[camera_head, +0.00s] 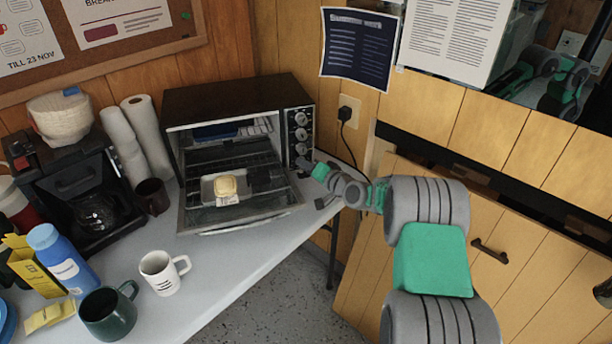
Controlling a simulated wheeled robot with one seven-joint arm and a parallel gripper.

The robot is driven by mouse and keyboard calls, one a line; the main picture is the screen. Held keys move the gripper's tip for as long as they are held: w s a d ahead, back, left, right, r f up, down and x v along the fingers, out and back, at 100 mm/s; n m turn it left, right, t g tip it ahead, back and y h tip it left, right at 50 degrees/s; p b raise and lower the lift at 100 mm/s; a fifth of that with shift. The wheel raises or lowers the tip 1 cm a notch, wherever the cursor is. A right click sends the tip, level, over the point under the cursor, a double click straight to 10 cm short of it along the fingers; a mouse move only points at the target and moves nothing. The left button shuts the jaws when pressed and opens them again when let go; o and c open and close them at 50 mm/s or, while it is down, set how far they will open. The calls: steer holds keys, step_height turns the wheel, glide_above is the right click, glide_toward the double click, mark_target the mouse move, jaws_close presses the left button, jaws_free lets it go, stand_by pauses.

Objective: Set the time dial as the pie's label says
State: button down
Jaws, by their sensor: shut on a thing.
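The toaster oven (230,92) stands on the table with its door (240,222) folded down. A column of dials (301,134) runs down the oven's right front panel. My gripper (306,165) reaches in from the right and is shut at the lowest dial, which its fingers mostly hide. The dial's pointer and scale cannot be read.
A white mug (161,272), a green mug (107,315) and a blue bottle (62,256) stand at the front left. A coffee maker (75,180) and paper rolls (142,125) are left of the oven. A plug (345,113) is on the wall.

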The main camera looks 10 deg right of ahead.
steer(key=m+y+b, duration=0.1)
steer(key=m+b, duration=0.2)
steer(key=shift+d+f+m+t+y+b, duration=0.15)
steer(key=shift+f+m+t+y+b, duration=0.15)
steer(key=shift+f+t+y, duration=0.1)
steer(key=shift+r+m+t+y+b, duration=0.15)
steer(key=shift+m+t+b, duration=0.35)
steer(key=shift+m, duration=0.55)
steer(key=shift+f+m+t+y+b, duration=0.1)
steer(key=shift+m+t+y+b, duration=0.15)
steer(key=shift+m+b, duration=0.6)
steer(key=shift+m, duration=0.3)
